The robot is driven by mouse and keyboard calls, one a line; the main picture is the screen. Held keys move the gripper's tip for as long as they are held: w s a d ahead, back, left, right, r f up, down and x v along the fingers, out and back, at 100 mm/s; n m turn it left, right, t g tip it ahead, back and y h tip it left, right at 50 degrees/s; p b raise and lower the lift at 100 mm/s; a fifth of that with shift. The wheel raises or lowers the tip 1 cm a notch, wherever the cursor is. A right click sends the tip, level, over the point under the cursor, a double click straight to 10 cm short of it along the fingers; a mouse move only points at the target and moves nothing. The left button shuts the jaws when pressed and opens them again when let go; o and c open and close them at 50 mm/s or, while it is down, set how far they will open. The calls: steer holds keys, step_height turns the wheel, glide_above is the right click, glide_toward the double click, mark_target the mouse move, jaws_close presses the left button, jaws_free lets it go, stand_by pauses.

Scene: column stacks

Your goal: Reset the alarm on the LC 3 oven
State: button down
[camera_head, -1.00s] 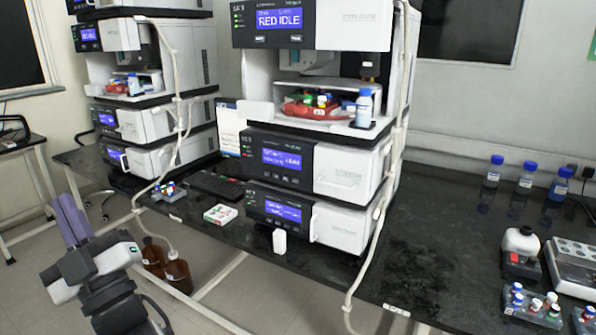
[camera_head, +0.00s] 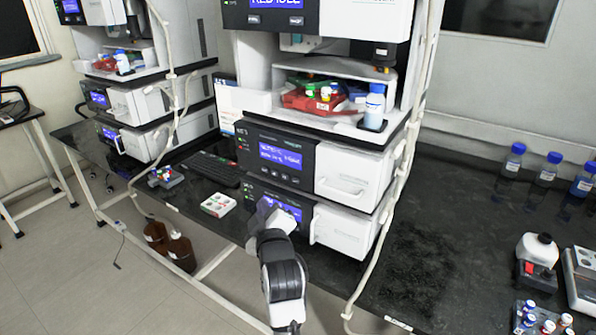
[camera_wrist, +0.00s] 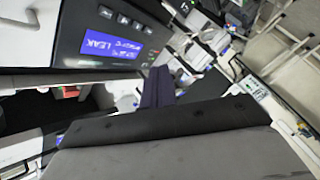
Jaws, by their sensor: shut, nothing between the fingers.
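The near column stack has two lower modules with dark panels, an upper one (camera_head: 278,150) and a bottom one (camera_head: 250,190), each with a lit blue display. The LC number and which module is the oven are too small to read here. My gripper (camera_head: 266,206) is in front of the bottom module's panel and hides part of its display. In the wrist view a blue display (camera_wrist: 110,45) reads LEAK, beside a row of buttons (camera_wrist: 122,19). My purple fingers (camera_wrist: 157,86) are shut and empty, near that panel; contact cannot be told.
A white box (camera_head: 219,204) and a keyboard (camera_head: 214,168) lie left of the stack. A pale tube (camera_head: 392,200) hangs down its right side. Blue-capped bottles (camera_head: 545,172) stand at the right. Brown bottles (camera_head: 181,250) stand on the floor.

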mark_target(296, 181)
steer(key=shift+w+d+f, duration=0.2)
steer(key=shift+d+f, duration=0.15)
steer(key=shift+d, duration=0.25)
steer(key=w+d+b, duration=0.1)
steer(key=w+d, duration=0.4)
steer(key=w, duration=0.2)
steer(key=shift+w, duration=0.1)
stand_by(2.0)
steer(key=shift+w+d, duration=0.3)
